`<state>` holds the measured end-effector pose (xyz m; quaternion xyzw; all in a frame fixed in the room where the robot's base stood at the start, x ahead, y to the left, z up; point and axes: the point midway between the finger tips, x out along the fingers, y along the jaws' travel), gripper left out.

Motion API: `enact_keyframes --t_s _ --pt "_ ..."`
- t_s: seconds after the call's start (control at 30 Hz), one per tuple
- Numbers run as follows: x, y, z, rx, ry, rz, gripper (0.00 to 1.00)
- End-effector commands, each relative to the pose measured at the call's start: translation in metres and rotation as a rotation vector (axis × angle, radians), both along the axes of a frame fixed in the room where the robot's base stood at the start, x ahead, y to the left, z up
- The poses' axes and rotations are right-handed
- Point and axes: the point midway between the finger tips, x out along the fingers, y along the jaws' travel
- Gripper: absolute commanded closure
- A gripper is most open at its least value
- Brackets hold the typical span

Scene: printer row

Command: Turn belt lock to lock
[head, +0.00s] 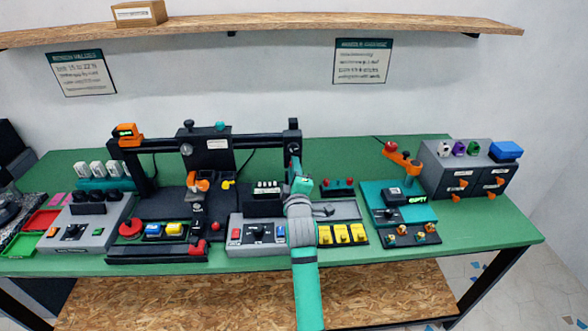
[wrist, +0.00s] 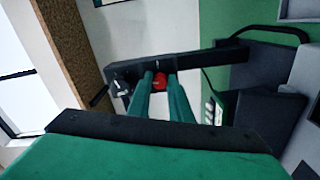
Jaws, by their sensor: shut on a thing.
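A red knob (wrist: 160,81) sits on the dark printer frame bar (wrist: 195,66) in the wrist view. It appears to be the belt lock, though no label is readable. My gripper (wrist: 160,84) has its two teal fingers shut on the knob, one on each side. In the head view my gripper (head: 298,174) is at the right upright of the black printer frame (head: 250,140). My own wrist and fingers hide the knob there. The knob's exact angle cannot be told.
A grey control box (head: 258,234) stands below my gripper. Yellow switches (head: 341,234) and a teal station (head: 400,207) are to the right. The print carriage (head: 205,147) is left on the gantry. A wooden shelf (head: 280,32) runs above.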

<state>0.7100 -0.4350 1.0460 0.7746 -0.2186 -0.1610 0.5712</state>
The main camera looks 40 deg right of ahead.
Motion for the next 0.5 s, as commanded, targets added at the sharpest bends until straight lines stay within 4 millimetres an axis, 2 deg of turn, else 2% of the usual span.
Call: enact_keyframes --t_s 0.5 --pt "-0.0002 0.0002 -0.0018 -0.131 0.084 0.0 1.0"
